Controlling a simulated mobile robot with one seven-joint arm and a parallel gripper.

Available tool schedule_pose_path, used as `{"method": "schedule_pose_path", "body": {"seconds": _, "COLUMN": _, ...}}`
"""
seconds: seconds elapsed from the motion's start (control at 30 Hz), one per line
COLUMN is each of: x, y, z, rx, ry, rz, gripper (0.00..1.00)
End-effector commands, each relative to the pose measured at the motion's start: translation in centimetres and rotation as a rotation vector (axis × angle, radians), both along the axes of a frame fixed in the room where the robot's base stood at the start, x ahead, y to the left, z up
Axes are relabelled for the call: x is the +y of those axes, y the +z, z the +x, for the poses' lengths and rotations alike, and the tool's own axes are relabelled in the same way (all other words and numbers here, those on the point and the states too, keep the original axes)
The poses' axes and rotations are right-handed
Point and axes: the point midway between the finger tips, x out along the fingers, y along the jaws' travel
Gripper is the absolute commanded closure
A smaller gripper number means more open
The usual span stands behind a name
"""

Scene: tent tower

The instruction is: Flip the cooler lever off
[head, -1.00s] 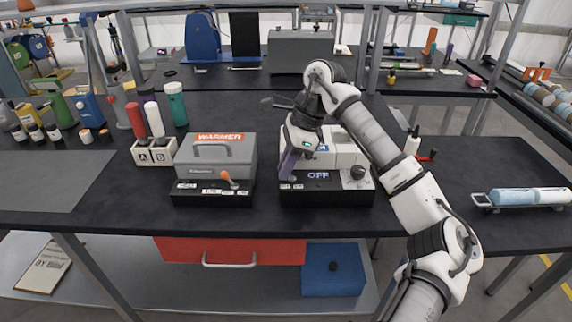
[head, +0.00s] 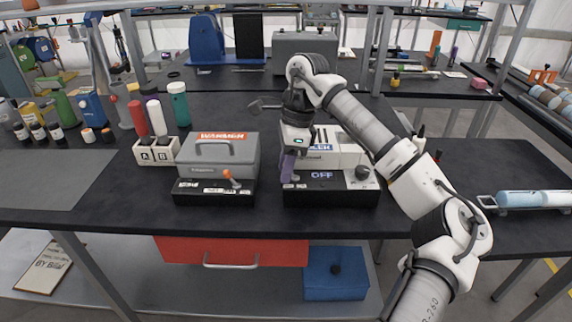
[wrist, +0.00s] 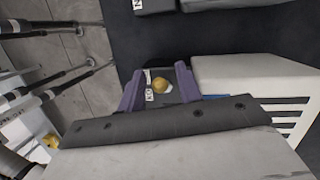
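The cooler is a white box (head: 345,151) on a black base (head: 335,196), right of the middle in the head view. Purple letters on its base read OFF. My gripper (head: 287,174) points down at the left end of this base and hides the lever there in the head view. In the wrist view, my gripper's purple fingers (wrist: 160,90) stand apart. A round yellow-brown knob (wrist: 160,86), apparently the lever's tip, shows between them, with gaps on both sides. Small white labels lie beside it.
The grey warmer (head: 218,157), with its own orange-tipped lever (head: 231,178), stands just left of the cooler. A black knob (head: 362,173) sits at the right of the cooler's base. Bottles (head: 179,103) stand at the left. The front bench strip is clear.

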Motion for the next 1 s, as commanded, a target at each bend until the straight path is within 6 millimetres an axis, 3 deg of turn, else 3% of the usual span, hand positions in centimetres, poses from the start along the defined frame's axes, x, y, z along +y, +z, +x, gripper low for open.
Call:
{"method": "schedule_pose_path", "body": {"seconds": 0.27, "x": -0.2, "y": 1.1, "z": 0.2, "rx": -0.002, "ry": -0.001, "rz": 0.001, "gripper": 0.65}}
{"method": "schedule_pose_path", "body": {"seconds": 0.7, "x": -2.0, "y": 10.2, "z": 1.3, "rx": -0.002, "ry": -0.002, "rz": -0.004, "gripper": 0.65}}
{"method": "schedule_pose_path", "body": {"seconds": 1.0, "x": -2.6, "y": 13.2, "z": 1.7, "rx": -0.001, "ry": 0.000, "rz": -0.001, "gripper": 0.65}}
